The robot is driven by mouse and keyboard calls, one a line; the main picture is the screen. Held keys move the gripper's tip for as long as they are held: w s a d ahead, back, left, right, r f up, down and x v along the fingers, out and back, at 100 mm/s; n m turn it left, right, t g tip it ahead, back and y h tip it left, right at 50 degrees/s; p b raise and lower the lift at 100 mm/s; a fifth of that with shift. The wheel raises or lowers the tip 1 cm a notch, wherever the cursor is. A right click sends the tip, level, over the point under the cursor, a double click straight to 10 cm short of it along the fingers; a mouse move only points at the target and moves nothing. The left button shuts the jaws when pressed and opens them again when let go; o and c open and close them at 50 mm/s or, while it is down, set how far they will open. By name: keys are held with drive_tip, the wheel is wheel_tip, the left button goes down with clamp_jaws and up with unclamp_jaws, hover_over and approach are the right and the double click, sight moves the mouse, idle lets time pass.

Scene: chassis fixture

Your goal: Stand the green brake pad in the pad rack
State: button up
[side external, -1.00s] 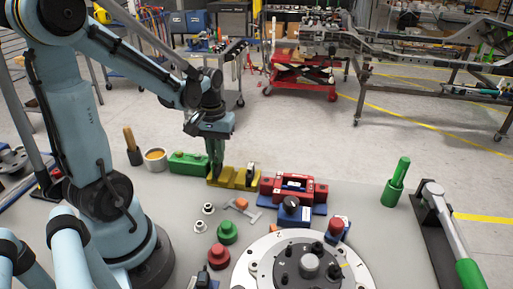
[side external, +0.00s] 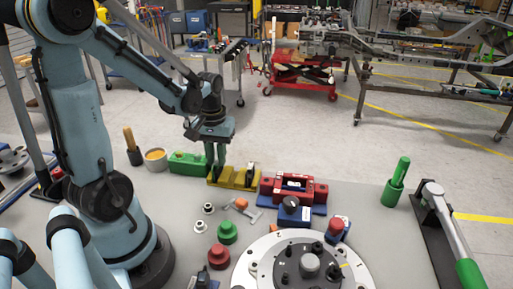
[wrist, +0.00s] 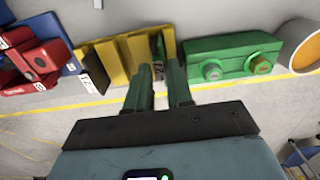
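The yellow pad rack (side external: 238,179) sits on the table, left of the red fixture; it also shows in the wrist view (wrist: 108,62). My gripper (side external: 216,166) is above the rack's left end, fingers pointing down. In the wrist view its two green-grey fingers (wrist: 159,68) stand apart with a gap between them. A thin dark plate (wrist: 158,46) stands in the rack's end slot, in line with that gap; it looks like the brake pad, but its green colour is not clear. Another dark, upright pad (side external: 251,170) stands at the rack's right end.
A green block (side external: 188,163) with two round fittings adjoins the rack's left side. The red fixture (side external: 293,188) on a blue base is to its right. An orange-filled cup (side external: 155,159) stands farther left. A round turntable (side external: 265,275) and small parts lie in front.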

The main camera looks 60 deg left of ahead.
drive_tip(key=shift+r, duration=1.5)
drive_tip(key=shift+o, duration=0.4)
drive_tip(key=o, duration=0.5)
drive_tip(key=shift+r, duration=0.1)
drive_tip(key=shift+r, duration=2.15)
drive_tip(key=d+m+t, duration=0.2)
drive_tip(key=d+m, duration=0.1)
drive_tip(key=d, duration=0.2)
drive_tip(key=w+d+r+m+t, duration=0.1)
drive_tip(key=d+m+t, duration=0.1)
drive_tip(key=d, duration=0.3)
drive_tip(key=w+d+m+t, duration=0.1)
drive_tip(key=d+m+t, duration=0.2)
drive_tip(key=d+m, duration=0.1)
drive_tip(key=shift+w+d+r, duration=0.25)
drive_tip(key=shift+d+r, duration=0.05)
drive_tip(key=shift+d, duration=0.1)
